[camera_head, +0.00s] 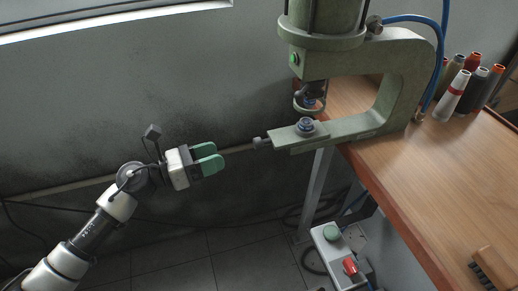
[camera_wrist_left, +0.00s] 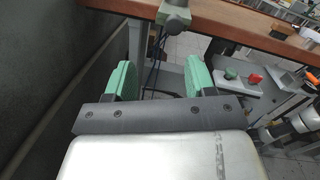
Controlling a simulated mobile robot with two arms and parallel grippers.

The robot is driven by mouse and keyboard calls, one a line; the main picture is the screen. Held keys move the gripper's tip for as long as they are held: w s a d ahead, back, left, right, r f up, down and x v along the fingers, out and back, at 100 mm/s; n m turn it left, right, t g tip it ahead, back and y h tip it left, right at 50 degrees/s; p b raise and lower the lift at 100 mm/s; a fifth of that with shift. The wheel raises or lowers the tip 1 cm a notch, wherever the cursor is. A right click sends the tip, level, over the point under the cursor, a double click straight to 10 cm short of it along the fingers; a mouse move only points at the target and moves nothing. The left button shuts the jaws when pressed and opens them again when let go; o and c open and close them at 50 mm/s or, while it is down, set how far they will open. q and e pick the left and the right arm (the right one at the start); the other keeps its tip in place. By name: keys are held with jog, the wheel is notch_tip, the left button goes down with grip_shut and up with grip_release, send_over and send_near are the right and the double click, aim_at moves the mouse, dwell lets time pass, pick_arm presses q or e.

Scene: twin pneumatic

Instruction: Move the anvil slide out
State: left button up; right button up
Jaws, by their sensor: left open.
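The green pneumatic press (camera_head: 405,60) stands at the table's left corner, its lower arm reaching left past the edge. The anvil slide (camera_head: 292,135) lies along that lower arm, with a small grey knob (camera_head: 262,142) at its left end and a round die (camera_head: 306,126) on top. My left gripper (camera_head: 212,158) is open and empty, to the left of the knob and apart from it. In the left wrist view the green fingers (camera_wrist_left: 160,82) are spread, and the knob end (camera_wrist_left: 174,14) shows ahead between them near the top.
The wooden table (camera_head: 440,165) fills the right side, with several thread spools (camera_head: 466,85) and a brush (camera_head: 492,268) on it. A control box with a green button and red switch (camera_head: 340,255) stands below. Free air surrounds my left gripper; a grey wall (camera_head: 130,100) is behind.

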aim_at(257, 144)
pick_arm(q)
jog(key=shift+w+d+r+m+g+p, duration=0.2)
jog(key=shift+w+d+m+p, duration=0.2)
jog(key=shift+d, duration=1.35)
jog(key=shift+w+d+r+m+g+p, duration=0.15)
jog(key=shift+w+d+r+m+p, duration=0.25)
jog(key=shift+d, duration=1.4)
jog(key=shift+w+d+r+m+g+p, duration=0.15)
jog(key=shift+w+d+m+p, duration=0.3)
jog(key=shift+d, duration=1.3)
pick_arm(e)
jog(key=shift+s+a+r, duration=0.1)
jog(key=shift+a+r, duration=0.15)
jog(key=shift+r, duration=0.4)
jog(key=shift+a+r, duration=0.2)
jog(key=shift+r, duration=0.4)
pick_arm(q)
jog(key=shift+w+f, duration=0.1)
jog(key=shift+w, duration=0.05)
jog(key=shift+c, duration=0.3)
jog(key=shift+a, duration=0.1)
grip_shut()
